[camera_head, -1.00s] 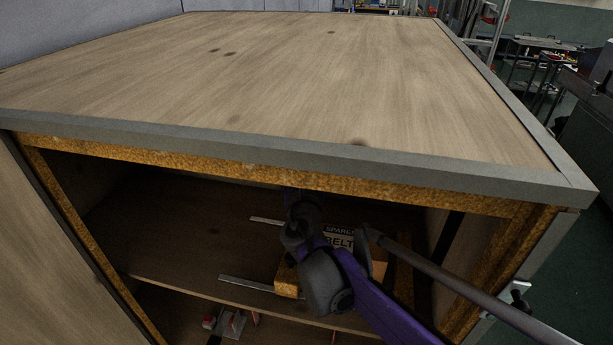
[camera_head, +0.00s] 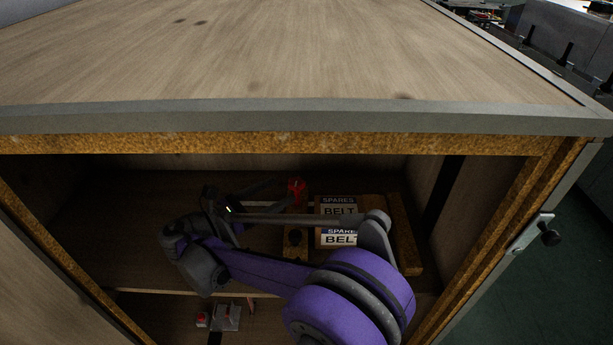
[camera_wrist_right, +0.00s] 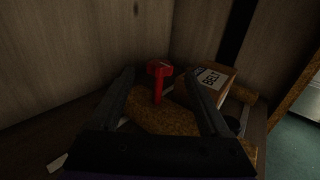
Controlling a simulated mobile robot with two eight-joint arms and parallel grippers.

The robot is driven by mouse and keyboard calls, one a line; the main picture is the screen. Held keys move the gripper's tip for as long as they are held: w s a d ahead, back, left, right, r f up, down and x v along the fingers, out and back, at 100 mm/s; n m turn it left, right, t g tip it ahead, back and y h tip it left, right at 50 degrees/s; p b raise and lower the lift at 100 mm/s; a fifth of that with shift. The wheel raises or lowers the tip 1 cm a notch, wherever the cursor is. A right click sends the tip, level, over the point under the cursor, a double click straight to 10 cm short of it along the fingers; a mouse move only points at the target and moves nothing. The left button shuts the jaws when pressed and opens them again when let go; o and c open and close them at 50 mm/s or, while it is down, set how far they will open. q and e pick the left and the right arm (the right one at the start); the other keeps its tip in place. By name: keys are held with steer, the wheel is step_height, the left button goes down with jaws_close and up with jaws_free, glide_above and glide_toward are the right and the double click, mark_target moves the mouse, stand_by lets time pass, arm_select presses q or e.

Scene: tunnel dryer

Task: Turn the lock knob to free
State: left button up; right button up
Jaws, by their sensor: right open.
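A red T-shaped knob (camera_wrist_right: 158,69) stands upright on a wooden block (camera_wrist_right: 160,120) inside the cabinet. In the head view the red knob (camera_head: 297,188) shows partly behind my arm, at the back of the upper shelf. My right gripper (camera_head: 272,196) is inside the cabinet, to the left of the knob and pointing at it. In the right wrist view its open fingers (camera_wrist_right: 159,75) frame the knob on both sides with gaps; I see no contact. My left gripper is not in view.
A box labelled SPARES BELT (camera_head: 338,208) stands right of the knob. The cabinet top (camera_head: 290,60) and its front frame edge (camera_head: 300,142) lie above my arm. A latch with a black knob (camera_head: 550,236) is on the right outer side. Small red-and-grey items (camera_head: 226,317) lie below the shelf.

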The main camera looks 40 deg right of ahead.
glide_above(307, 199)
steer(key=shift+p, duration=0.35)
steer(key=shift+c, duration=0.2)
